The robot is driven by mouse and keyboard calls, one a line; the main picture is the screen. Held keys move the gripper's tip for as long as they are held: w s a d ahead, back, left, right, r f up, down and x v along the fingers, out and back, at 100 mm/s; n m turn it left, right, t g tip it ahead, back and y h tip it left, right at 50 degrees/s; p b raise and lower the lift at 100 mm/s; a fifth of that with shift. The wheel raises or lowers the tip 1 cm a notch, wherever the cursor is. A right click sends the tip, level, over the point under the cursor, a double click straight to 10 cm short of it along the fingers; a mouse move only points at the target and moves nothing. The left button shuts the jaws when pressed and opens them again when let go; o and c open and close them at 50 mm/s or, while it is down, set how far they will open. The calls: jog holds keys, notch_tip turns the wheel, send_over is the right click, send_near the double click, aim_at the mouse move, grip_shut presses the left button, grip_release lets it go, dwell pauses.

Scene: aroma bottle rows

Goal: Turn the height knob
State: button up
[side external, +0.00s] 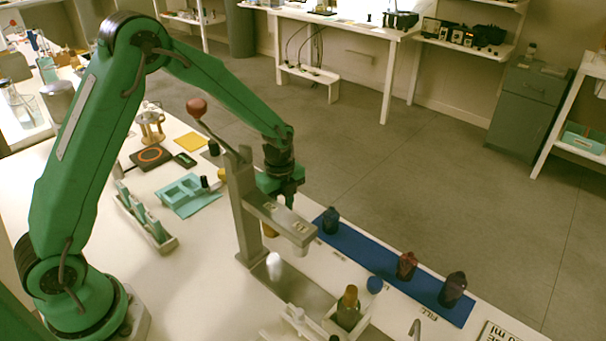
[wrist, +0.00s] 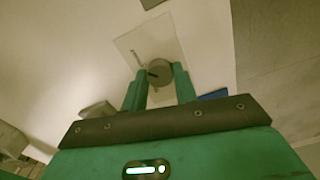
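The height knob is most likely the round grey-brown knob (wrist: 158,70) with a dark mark, on a pale plate (wrist: 130,42) in the wrist view. In the side view I cannot make it out; the press column likely hides it. My gripper (wrist: 158,78) has its two green fingers apart, with the knob seen between and just beyond the tips. Whether a finger touches it I cannot tell. In the side view my gripper (side external: 285,196) points down behind the grey press (side external: 242,200), which has a lever with a red ball (side external: 197,108).
A white bottle (side external: 274,266) stands under the press head. A blue strip (side external: 400,275) with several dark bottles lies to the right. A crate with an amber bottle (side external: 348,308) stands in front. A teal tray (side external: 185,190) and a rack (side external: 150,225) are at left.

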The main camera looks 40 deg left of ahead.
jog(key=shift+n, duration=0.3)
jog(key=n, duration=0.8)
jog(key=shift+n, duration=0.4)
jog(key=n, duration=0.4)
jog(key=shift+n, duration=0.3)
jog(key=shift+r+n, duration=0.1)
jog(key=shift+n, duration=1.9)
jog(key=o, duration=1)
jog(key=shift+c, duration=0.2)
